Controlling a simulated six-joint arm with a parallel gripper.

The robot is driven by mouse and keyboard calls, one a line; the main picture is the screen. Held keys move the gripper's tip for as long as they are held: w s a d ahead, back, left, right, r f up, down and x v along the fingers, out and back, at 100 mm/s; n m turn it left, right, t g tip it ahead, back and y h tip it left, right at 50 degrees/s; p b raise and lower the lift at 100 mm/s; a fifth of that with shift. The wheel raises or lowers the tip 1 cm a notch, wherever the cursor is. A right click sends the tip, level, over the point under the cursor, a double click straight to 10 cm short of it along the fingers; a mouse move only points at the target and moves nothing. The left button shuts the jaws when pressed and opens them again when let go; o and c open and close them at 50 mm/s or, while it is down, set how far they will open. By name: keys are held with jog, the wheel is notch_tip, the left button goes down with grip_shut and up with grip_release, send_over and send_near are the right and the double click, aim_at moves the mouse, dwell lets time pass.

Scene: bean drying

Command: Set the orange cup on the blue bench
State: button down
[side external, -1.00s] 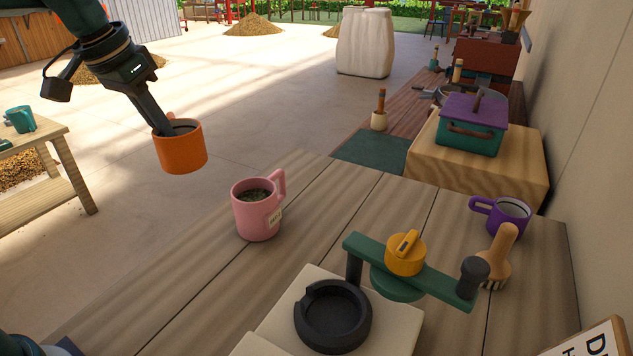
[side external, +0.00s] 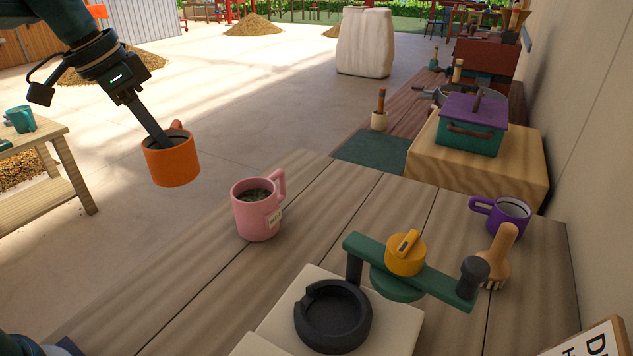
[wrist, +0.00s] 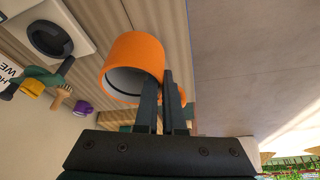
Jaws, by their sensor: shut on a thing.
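The orange cup (side external: 170,165) hangs in the air, nearly upright, past the left edge of the plank table. My gripper (side external: 165,143) reaches down to it from the upper left and is shut on it at the rim and handle side. In the wrist view, the orange cup (wrist: 133,58) lies at the finger ends of my gripper (wrist: 166,100), with part of its handle behind the fingers. I cannot tell whether the fingers pinch the wall or the handle. No bench that is clearly blue shows in these views.
A pink mug (side external: 257,212) stands on the plank table (side external: 205,262), right of the orange cup. A black round holder (side external: 333,318), a green lever press (side external: 425,274), a brush (side external: 497,255) and a purple mug (side external: 507,216) stand further right. A wooden bench (side external: 45,190) at left bears a teal cup (side external: 20,119).

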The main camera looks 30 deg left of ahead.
jog(key=s+a+f+m+g+h, duration=0.1)
jog(key=s+a+f+m, duration=0.25)
jog(key=s, duration=0.25)
jog(key=s+a+f+m+g+h, duration=0.1)
jog(key=s+a+f+m, duration=0.15)
jog(key=s+m, duration=0.3)
jog(key=shift+n, duration=0.4)
jog(key=w+d+f, duration=0.1)
jog(key=d+f, duration=0.1)
jog(key=d, duration=0.1)
jog(key=w+d+f, duration=0.2)
jog(key=d+f, duration=0.1)
jog(key=d, duration=0.1)
jog(key=w+d+f, duration=0.2)
jog(key=d, duration=0.1)
jog(key=shift+w+d+f, duration=0.15)
jog(key=shift+w, duration=0.05)
jog(key=shift+f, duration=1.85)
jog(key=shift+f, duration=0.1)
jog(key=c, duration=1)
grip_release()
